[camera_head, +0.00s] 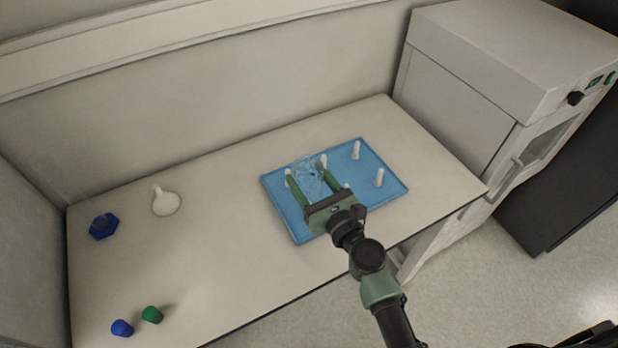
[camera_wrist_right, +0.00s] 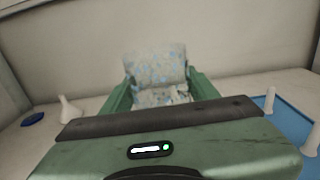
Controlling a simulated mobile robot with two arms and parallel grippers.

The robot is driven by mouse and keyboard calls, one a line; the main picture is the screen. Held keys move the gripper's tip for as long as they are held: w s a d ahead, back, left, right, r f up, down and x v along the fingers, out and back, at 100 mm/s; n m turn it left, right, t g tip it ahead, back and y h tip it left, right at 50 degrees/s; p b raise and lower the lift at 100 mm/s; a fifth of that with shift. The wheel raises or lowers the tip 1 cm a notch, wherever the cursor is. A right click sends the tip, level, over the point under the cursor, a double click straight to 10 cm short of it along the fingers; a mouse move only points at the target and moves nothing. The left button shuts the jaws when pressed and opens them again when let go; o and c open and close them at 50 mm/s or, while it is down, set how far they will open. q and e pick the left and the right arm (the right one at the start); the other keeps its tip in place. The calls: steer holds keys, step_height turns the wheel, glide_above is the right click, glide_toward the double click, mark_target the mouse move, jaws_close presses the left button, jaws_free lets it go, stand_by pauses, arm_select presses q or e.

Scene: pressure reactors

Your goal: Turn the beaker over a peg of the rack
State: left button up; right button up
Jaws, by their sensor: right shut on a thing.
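The clear glass beaker (camera_head: 309,172) is between the fingers of my right gripper (camera_head: 311,176), which is shut on it. It also shows in the right wrist view (camera_wrist_right: 156,72), between the green fingers. The beaker is over the blue rack (camera_head: 277,196) with white pegs. Free pegs stand at the rack's right side, such as the back peg (camera_head: 356,150) and the right peg (camera_head: 379,177). The glass is hard to make out, so I cannot tell which way its mouth faces or whether it touches a peg. My left gripper is not in view.
A blue stopper (camera_head: 122,328) and a green stopper (camera_head: 152,314) are at the front left. A grey oven (camera_head: 500,80) borders the right. The table between is clear.

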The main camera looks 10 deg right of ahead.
steer(key=shift+f+b, duration=4.9)
steer(key=shift+f, duration=0.4)
steer(key=o, duration=1.7)
steer(key=b+v, duration=0.1)
steer(key=v, duration=0.7)
steer(key=shift+w+b, duration=0.1)
steer(key=shift+b, duration=0.2)
